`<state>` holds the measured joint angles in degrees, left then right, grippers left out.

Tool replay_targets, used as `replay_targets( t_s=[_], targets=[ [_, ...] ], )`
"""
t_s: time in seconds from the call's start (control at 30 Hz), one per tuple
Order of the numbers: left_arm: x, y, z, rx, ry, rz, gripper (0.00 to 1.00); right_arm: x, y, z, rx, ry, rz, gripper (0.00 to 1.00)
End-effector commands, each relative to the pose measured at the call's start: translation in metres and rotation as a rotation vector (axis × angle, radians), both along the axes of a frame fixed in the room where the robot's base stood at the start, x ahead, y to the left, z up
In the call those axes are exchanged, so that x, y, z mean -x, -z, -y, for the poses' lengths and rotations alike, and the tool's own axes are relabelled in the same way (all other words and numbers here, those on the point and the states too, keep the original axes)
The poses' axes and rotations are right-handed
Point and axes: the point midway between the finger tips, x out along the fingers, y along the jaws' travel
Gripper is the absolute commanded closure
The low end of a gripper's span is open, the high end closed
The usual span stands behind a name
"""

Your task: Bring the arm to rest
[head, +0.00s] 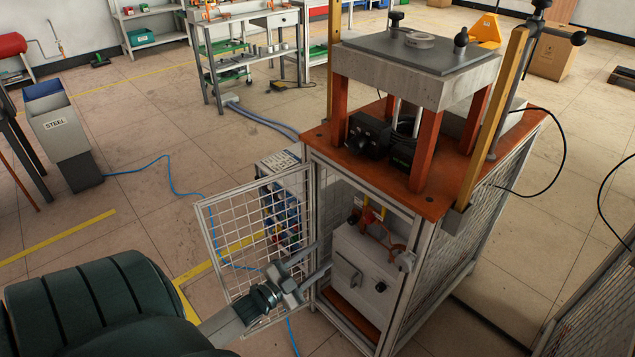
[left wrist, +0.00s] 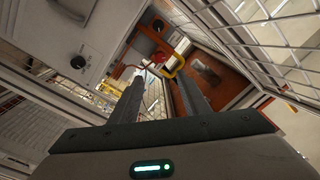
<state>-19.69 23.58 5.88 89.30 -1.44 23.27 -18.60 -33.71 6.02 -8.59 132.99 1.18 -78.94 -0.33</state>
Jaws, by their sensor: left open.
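My left gripper (head: 318,262) is open in the head view, just in front of the open cabinet under the heater bench. Its two fingers also show in the left wrist view (left wrist: 155,95), apart with nothing between them. The mesh door (head: 205,225) of the cabinet stands swung open to the left, behind the gripper. A grey control box (head: 352,262) with a switch and a black knob sits inside the cabinet, right of the fingers; it also shows in the left wrist view (left wrist: 85,35). My right gripper is not in view.
Mesh panels (head: 490,210) enclose the bench's right side. A grey bin marked STEEL (head: 62,135) stands at the left. A blue hose (head: 175,180) lies on the floor. Open floor (head: 150,230) lies left of the door.

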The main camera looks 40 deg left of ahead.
Motion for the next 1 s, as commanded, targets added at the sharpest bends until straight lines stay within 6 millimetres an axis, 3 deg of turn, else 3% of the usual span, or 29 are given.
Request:
replay_targets(
  t_s=[0.63,0.77,1.0],
  targets=[
    [0.001,0.006,0.006,0.017,-0.008,-0.031,0.58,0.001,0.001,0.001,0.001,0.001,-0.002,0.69],
    [0.004,0.018,0.020,0.058,-0.026,-0.103,0.58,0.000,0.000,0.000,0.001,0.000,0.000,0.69],
    [0.026,0.055,0.069,0.185,-0.092,-0.351,0.58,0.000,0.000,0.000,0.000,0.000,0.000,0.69]
  ],
)
